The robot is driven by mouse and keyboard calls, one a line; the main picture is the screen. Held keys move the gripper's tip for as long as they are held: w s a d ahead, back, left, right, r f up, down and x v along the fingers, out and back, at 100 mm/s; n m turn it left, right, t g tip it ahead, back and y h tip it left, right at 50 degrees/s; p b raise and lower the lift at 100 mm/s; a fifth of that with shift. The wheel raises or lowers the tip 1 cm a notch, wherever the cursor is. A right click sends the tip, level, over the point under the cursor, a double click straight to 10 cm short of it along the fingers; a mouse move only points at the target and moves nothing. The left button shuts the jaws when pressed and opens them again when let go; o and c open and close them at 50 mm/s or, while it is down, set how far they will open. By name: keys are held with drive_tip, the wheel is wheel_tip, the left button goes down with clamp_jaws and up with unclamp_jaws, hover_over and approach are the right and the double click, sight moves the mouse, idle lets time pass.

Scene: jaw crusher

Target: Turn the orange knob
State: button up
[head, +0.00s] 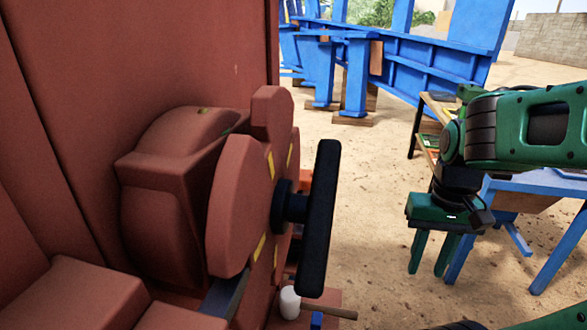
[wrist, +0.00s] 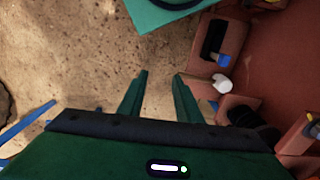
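A small orange part (head: 305,179) shows behind the black bar-shaped handle (head: 319,218) on the red-brown machine; it may be the orange knob, but most of it is hidden. I cannot make out a clear knob in the wrist view. My green gripper (head: 428,272) hangs fingers-down in free air to the right of the machine, well apart from the handle and the orange part. Its two fingers are apart with nothing between them, as the wrist view also shows (wrist: 161,76).
The red-brown machine (head: 60,100) fills the left side. A white-headed mallet (head: 290,302) lies on a low ledge beside it. A blue table (head: 550,182) stands behind my arm at the right. Blue steel framework (head: 425,70) stands at the back. Sandy ground between is clear.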

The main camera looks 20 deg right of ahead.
drive_tip(key=o, duration=1.1)
drive_tip(key=shift+w+d+r+n, duration=0.1)
drive_tip(key=shift+w+r+n, duration=0.1)
drive_tip(key=shift+r, duration=0.4)
drive_tip(key=shift+w+r+n, duration=0.1)
drive_tip(key=shift+w+r, duration=0.05)
drive_tip(key=shift+r, duration=0.45)
wheel_tip(320, 180, up, 18)
drive_tip(key=n, duration=1.1)
hover_over(306, 175)
drive_tip(key=w+a, duration=0.1)
drive_tip(key=a, duration=0.1)
wheel_tip(306, 175, down, 11)
drive_tip(key=shift+w+d+r, duration=0.1)
drive_tip(key=shift+w+d, duration=0.05)
drive_tip(key=c, duration=1.1)
